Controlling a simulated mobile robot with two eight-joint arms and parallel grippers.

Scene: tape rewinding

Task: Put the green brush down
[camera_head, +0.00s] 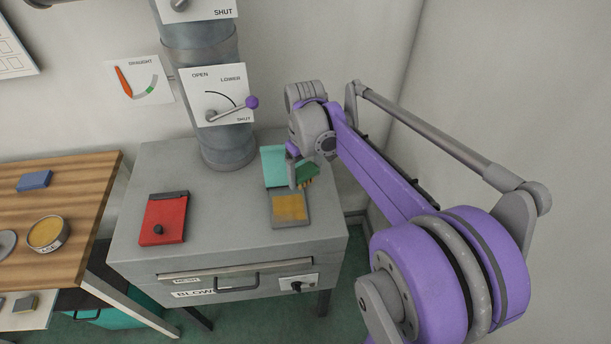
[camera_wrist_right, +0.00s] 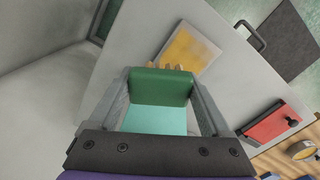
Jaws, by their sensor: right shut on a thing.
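The green brush (camera_head: 309,173) has a dark green back and tan bristles. My right gripper (camera_head: 299,172) is shut on it, over the right rear of the grey cabinet top (camera_head: 215,200). In the right wrist view the brush (camera_wrist_right: 160,86) sits between the two fingers (camera_wrist_right: 163,100). A flat teal plate (camera_head: 273,163) lies beside and partly behind the gripper; it also shows in the wrist view (camera_wrist_right: 158,120). I cannot tell whether the brush touches the surface. My left gripper is not in view.
A grey plate with a yellow pad (camera_head: 290,208) lies just in front of the brush. A red box with a black knob (camera_head: 165,218) lies at the left. A grey pipe (camera_head: 222,130) rises at the back. The cabinet's middle is clear. A wooden table (camera_head: 75,190) stands left.

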